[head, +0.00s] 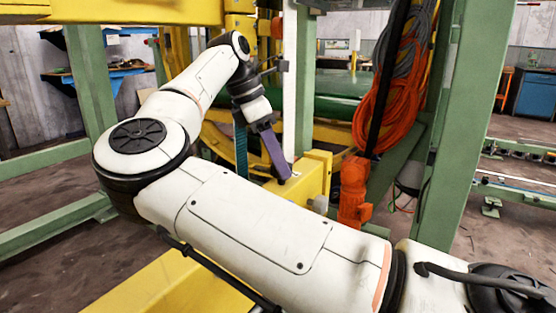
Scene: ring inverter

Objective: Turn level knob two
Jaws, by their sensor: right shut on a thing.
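My right arm reaches across the view from the lower right, bends at the left and comes back to the yellow beam (317,176). My right gripper (281,176), with a purple finger, points down at the beam's top. It is shut on a small knob there, mostly hidden by the finger. I cannot tell which numbered knob it is. Another small grey knob (320,204) shows on the beam's side, apart from the gripper. My left gripper is not in view.
Coiled orange and grey hoses (392,95) hang right of the beam, above an orange fitting (354,190). Green posts (455,130) stand at both sides. A yellow bar (130,10) crosses the top. Open floor (50,205) lies at the left.

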